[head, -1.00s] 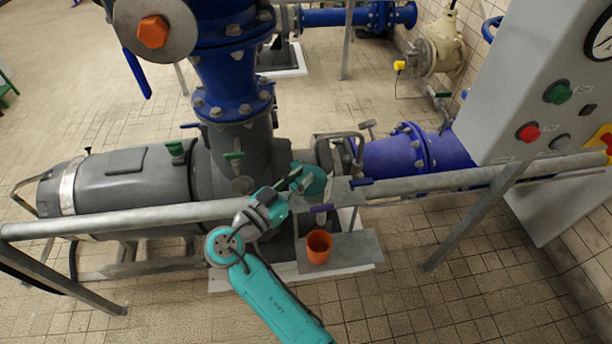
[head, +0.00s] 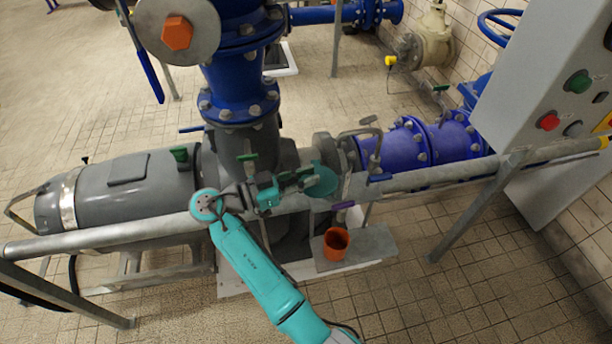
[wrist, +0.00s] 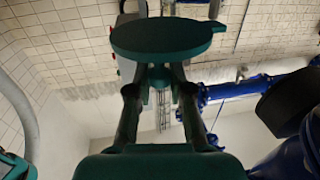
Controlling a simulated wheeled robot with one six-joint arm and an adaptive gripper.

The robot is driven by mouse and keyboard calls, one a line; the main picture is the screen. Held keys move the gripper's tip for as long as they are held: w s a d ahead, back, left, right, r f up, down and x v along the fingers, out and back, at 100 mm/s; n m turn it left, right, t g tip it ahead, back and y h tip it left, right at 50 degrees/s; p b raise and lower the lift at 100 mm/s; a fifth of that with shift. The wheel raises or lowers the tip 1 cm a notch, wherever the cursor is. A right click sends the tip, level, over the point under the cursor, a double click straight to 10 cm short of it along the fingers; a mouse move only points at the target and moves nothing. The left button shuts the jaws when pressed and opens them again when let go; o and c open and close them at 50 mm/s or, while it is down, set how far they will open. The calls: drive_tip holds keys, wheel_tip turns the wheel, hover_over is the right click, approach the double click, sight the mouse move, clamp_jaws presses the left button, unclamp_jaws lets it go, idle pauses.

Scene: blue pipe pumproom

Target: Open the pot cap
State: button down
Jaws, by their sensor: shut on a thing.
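The pot cap (head: 323,182) is a flat teal disc with a small tab on its rim. In the wrist view the cap (wrist: 162,38) is seen at the top, with a short knob under it between my fingertips. My gripper (head: 302,180) is shut on the cap's knob, and the gripper also shows in the wrist view (wrist: 160,82). The orange pot (head: 336,241) stands upright on a grey plate (head: 375,243). Its mouth is uncovered and its inside looks dark. The cap is apart from the pot, above it in the head picture.
A grey rail (head: 440,176) runs across behind the pot. Behind are the grey pump (head: 130,190) and blue pipes (head: 415,145). A control cabinet (head: 545,150) stands at the right. Tiled floor is free in front.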

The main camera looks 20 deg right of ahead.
drive_tip(key=shift+f, duration=0.1)
drive_tip(key=c, duration=1)
unclamp_jaws()
wheel_tip(320, 180, up, 10)
drive_tip(key=shift+r, duration=0.1)
